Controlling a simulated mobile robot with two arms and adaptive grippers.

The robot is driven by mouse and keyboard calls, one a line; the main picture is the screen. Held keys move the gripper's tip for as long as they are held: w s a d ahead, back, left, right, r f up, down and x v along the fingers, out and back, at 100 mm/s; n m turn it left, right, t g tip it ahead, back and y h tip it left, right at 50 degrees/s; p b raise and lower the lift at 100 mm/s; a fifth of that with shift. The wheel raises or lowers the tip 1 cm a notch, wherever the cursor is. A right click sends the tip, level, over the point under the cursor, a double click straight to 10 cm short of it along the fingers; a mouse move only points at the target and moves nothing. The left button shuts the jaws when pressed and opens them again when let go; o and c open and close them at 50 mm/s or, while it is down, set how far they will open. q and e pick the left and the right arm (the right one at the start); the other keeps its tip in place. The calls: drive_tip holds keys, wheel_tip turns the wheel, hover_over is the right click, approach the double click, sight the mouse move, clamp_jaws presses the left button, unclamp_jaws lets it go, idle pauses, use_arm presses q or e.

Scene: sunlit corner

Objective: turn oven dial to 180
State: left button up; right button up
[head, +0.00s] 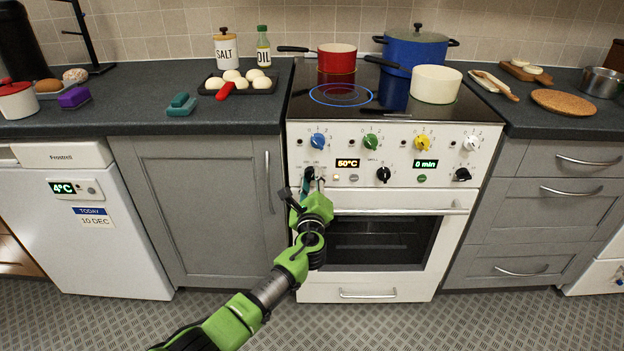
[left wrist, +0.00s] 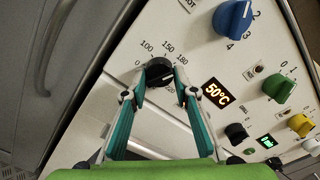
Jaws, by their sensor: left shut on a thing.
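The oven dial (left wrist: 158,71) is a black knob on the white control panel (left wrist: 125,75), with 100, 150 and 180 printed around it. My left gripper (left wrist: 155,88) has its teal-padded fingers on both sides of this dial, shut on it. The amber display (left wrist: 216,92) reads 50°C, as it also does in the head view (head: 347,162). In the head view my left gripper (head: 313,184) is at the panel's left end and hides most of the dial. My right gripper is not in view.
Blue (head: 318,141), green (head: 370,141) and yellow (head: 422,142) knobs sit above. A black knob (head: 383,174) is to the right. The oven door handle (head: 400,210) runs below the panel. A red pan (head: 337,58) and other pots stand on the hob.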

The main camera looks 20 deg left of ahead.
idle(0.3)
use_arm(q)
drive_tip(key=o, duration=1.1)
drive_tip(key=shift+s+d+f, duration=0.1)
drive_tip(key=shift+s+d, duration=0.05)
drive_tip(key=shift+s, duration=0.3)
drive_tip(key=v, duration=1.1)
